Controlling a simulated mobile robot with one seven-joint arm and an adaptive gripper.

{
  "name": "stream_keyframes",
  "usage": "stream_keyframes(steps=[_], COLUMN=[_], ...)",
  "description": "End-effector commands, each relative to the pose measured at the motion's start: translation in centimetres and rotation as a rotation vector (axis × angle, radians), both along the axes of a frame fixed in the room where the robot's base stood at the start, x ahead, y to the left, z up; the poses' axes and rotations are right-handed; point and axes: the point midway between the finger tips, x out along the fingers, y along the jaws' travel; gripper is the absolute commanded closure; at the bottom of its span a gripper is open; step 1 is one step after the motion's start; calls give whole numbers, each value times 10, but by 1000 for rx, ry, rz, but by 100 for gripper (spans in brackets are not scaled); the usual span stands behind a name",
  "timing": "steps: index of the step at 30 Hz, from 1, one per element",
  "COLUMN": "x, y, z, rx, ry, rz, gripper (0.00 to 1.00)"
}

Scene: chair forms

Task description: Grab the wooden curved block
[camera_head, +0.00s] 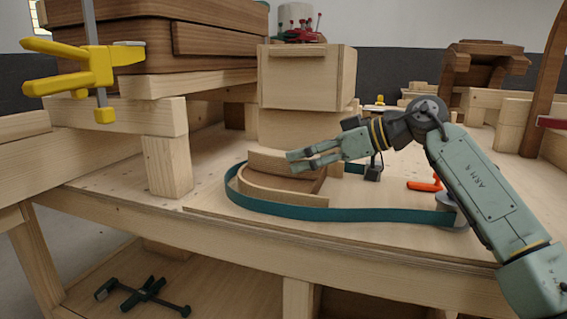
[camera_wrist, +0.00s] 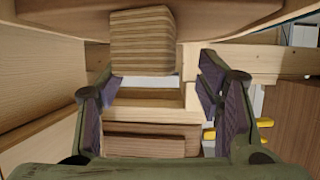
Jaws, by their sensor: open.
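The wooden curved block (camera_head: 262,194) lies on the workbench in the head view, pale brown, with a teal strap (camera_head: 330,214) looping around its outside. My gripper (camera_head: 292,162) is over the back part of the curved forms, fingers pointing left, open and empty-looking. It hides part of the wood there. In the wrist view my gripper (camera_wrist: 157,80) shows spread fingers at left and right. A striped end-grain wooden piece (camera_wrist: 142,42) stands at the top centre, beyond the fingertips. I cannot tell whether it is part of the curved block.
A wooden box (camera_head: 305,78) on a block stands just behind the curved block. A yellow clamp (camera_head: 75,65) and stacked boards stand at left. An orange-handled clamp (camera_head: 424,185) lies at right. A dark green clamp (camera_head: 143,293) lies on the lower shelf. The bench front is clear.

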Motion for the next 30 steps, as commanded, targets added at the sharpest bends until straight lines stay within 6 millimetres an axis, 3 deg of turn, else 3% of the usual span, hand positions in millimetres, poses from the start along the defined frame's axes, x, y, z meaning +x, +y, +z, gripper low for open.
stream_keyframes(steps=[9, 17, 30], x=[19, 21, 21], y=[35, 39, 39], z=[-17, -20, -20], rx=[1, 0, 1], ry=[-1, -2, -1], rz=[4, 2, 1], gripper=[40, 40, 69])
